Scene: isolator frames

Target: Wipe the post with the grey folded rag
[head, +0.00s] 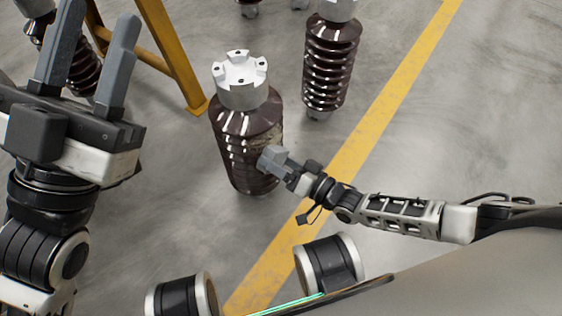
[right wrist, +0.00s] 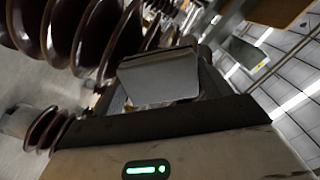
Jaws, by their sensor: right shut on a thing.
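The post (head: 232,146) is a dark brown ribbed insulator with a white notched cap, standing upright on the floor in the middle of the head view. My right gripper (head: 268,158) is at its right side, about mid-height, shut and seemingly against the ribs. The grey folded rag is mostly hidden between the fingers and the post, so I cannot make out its outline. A dull greyish-brown patch shows on the post just above the gripper. In the right wrist view, dark ribs (right wrist: 85,40) lie close to the grey finger (right wrist: 160,76). My left gripper (head: 100,28) is open and empty, at the upper left.
A second brown ribbed insulator (head: 331,65) stands behind to the right. Another (head: 83,72) is partly hidden behind my left gripper. A yellow frame leg (head: 178,60) stands close behind the post. A yellow floor line (head: 385,105) runs diagonally. The floor at right is clear.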

